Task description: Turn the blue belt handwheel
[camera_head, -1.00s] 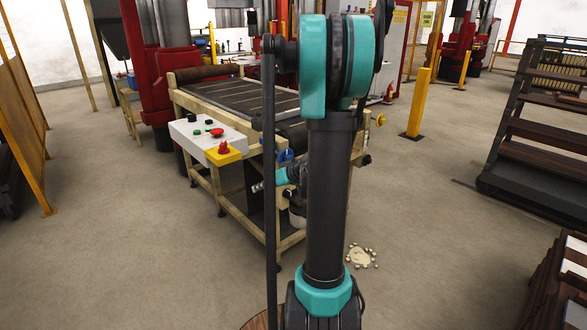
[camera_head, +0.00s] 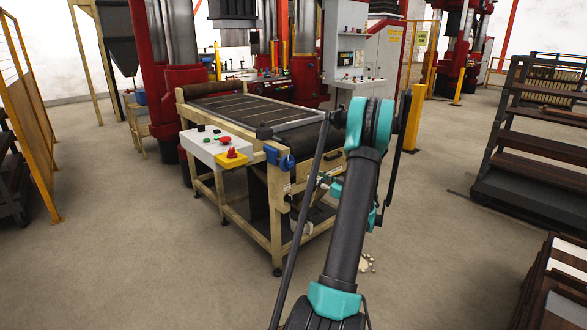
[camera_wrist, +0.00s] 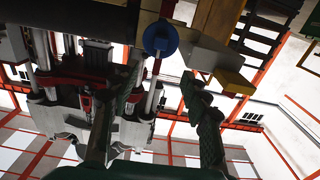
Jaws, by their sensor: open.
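The blue belt handwheel (camera_head: 279,158) is on the near corner of the belt table (camera_head: 229,127), beside the yellow box with a red button (camera_head: 232,157). It also shows in the wrist view as a blue disc (camera_wrist: 161,38), above the middle. My gripper (camera_wrist: 160,95) is open and empty in the wrist view, its two dark fingers spread left and right. The wheel appears between and beyond the fingertips, and no contact shows. In the head view my forearm largely hides the gripper, so its exact distance from the wheel cannot be told.
A white control box (camera_head: 205,145) with buttons sits left of the wheel. A yellow post (camera_head: 414,118) and a dark rack (camera_head: 530,150) stand to the right. Stacked boards (camera_head: 555,290) are at the lower right. The floor (camera_head: 130,260) at left is open.

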